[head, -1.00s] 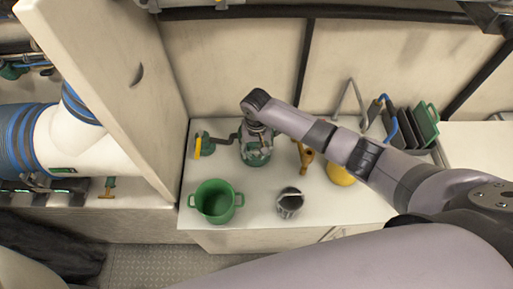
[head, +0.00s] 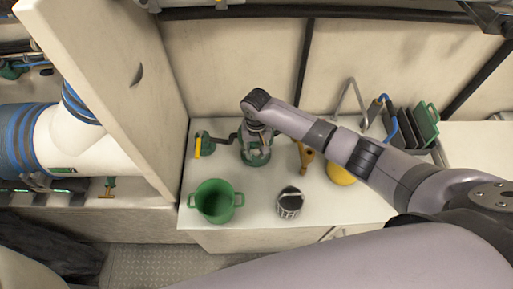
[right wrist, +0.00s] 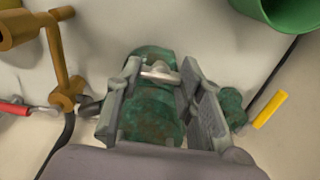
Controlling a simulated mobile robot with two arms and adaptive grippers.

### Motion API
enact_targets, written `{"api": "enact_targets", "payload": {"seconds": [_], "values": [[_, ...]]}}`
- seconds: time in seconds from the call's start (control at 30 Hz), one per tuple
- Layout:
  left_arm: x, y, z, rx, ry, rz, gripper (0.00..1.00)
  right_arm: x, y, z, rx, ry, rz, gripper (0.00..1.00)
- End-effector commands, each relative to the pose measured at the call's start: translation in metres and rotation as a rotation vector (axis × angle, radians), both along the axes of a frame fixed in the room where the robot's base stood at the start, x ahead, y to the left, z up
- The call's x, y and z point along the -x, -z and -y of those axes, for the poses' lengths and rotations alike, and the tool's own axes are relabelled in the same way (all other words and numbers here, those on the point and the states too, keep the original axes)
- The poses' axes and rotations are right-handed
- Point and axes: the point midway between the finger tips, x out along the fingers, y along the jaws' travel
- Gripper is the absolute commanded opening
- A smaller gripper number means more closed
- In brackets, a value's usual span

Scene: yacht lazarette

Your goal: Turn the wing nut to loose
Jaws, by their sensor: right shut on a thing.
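The green, worn-looking fitting (head: 256,157) stands on the white counter with a pipe leading off to its left. The silver wing nut (right wrist: 160,72) sits on it between my fingers in the right wrist view; in the head view it is hidden under my gripper. My right gripper (head: 256,143) points down over the fitting. In the right wrist view the right gripper (right wrist: 158,80) has a finger on each side of the wing nut and is shut on it. How tightly the nut sits cannot be seen. My left gripper is not in view.
A yellow-handled valve (head: 198,145) is left of the fitting, and a brass-coloured part (head: 304,155) is to its right. A green pot (head: 214,201) and a grey basket-like cup (head: 289,203) stand in front. A yellow round thing (head: 340,174) lies under my right arm.

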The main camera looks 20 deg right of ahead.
Motion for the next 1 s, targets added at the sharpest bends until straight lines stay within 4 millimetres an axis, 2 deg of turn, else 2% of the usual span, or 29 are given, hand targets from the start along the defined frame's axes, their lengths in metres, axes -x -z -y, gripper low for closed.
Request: {"api": "enact_targets", "payload": {"seconds": [0.27,0.7,1.0], "values": [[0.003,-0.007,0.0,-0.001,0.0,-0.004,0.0,0.0,-0.002,-0.001,-0.002,-0.113,-0.002,0.07],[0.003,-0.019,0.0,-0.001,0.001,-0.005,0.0,0.0,-0.001,0.0,-0.001,-0.414,-0.002,0.07],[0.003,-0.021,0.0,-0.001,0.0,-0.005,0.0,0.0,-0.001,0.0,-0.001,-0.529,-0.001,0.07]]}}
